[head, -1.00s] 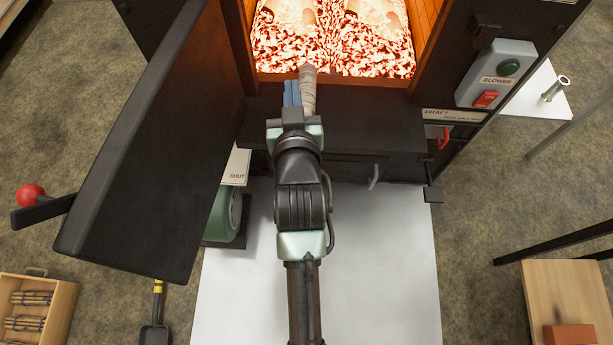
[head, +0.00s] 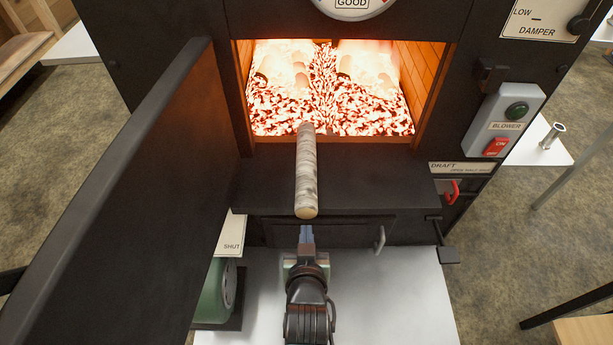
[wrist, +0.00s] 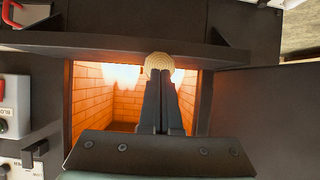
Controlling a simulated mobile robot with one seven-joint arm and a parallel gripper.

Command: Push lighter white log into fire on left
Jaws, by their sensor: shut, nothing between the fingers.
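The light whitish log (head: 306,180) lies on the dark ledge in front of the firebox. Its far end reaches the opening's sill and its cut end faces me. The fire (head: 285,105) is a bed of glowing coals with a left and a right mound. My gripper (head: 306,232) is shut and empty, just short of the log's near end in the head view. In the wrist view the log's round end (wrist: 159,64) shows right at the tips of my shut fingers (wrist: 161,90); I cannot tell whether they touch.
The black firebox door (head: 115,190) stands open on the left. A ledge (head: 385,186) runs under the opening. On the right are the blower switch box (head: 505,122), a red draft handle (head: 453,192) and a black latch bracket (head: 447,254). A green round device (head: 217,290) sits low on the left.

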